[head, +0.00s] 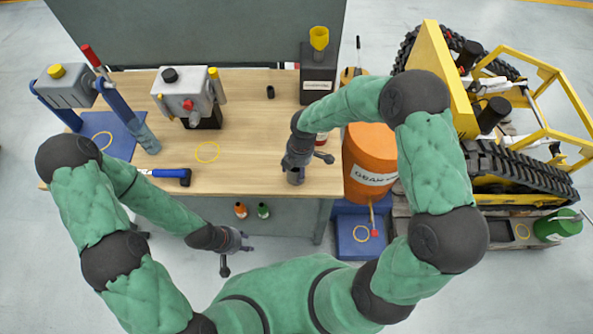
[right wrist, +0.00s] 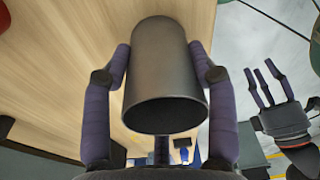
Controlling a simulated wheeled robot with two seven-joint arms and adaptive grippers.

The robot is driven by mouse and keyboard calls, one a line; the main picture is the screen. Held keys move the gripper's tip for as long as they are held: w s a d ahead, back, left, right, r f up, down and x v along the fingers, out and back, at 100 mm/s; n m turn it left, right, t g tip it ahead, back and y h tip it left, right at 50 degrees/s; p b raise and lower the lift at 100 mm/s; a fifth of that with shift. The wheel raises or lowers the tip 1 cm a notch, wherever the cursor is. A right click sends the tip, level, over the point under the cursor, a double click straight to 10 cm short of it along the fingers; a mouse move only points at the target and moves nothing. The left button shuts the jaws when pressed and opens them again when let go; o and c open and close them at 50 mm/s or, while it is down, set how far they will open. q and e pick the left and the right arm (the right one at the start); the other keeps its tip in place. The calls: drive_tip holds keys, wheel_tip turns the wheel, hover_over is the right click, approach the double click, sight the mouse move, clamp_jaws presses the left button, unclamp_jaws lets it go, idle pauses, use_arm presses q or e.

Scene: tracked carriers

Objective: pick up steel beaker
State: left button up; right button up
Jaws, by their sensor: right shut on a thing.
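The steel beaker (right wrist: 168,75) is a dark grey metal cylinder that fills the middle of the right wrist view, its round open end toward the lower edge. My right gripper (right wrist: 160,85) is shut on it, one finger along each side. In the head view the beaker (head: 296,177) shows small below my right gripper (head: 298,166), over the table's front right part. I cannot tell whether it touches the table. My left gripper (head: 236,258) is open and empty, in front of the table; its spread fingers also show in the right wrist view (right wrist: 264,88).
A grey machine (head: 190,92) and a dark box with yellow funnel (head: 318,70) stand behind. An orange drum (head: 370,160) stands right of the table. A blue-handled tool (head: 170,175) lies front left.

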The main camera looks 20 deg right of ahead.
drive_tip(key=shift+r, duration=0.15)
drive_tip(key=shift+s+a+r+p, duration=0.1)
drive_tip(key=shift+r+p, duration=0.45)
drive_tip(key=shift+r, duration=1)
drive_tip(key=s+a+r+p, duration=0.2)
drive_tip(key=s+a+r, duration=0.4)
drive_tip(key=s+r, duration=0.3)
drive_tip(key=shift+s+a+r+p, duration=0.2)
drive_tip(key=shift+s+r+p, duration=0.1)
drive_tip(key=shift+s, duration=1.2)
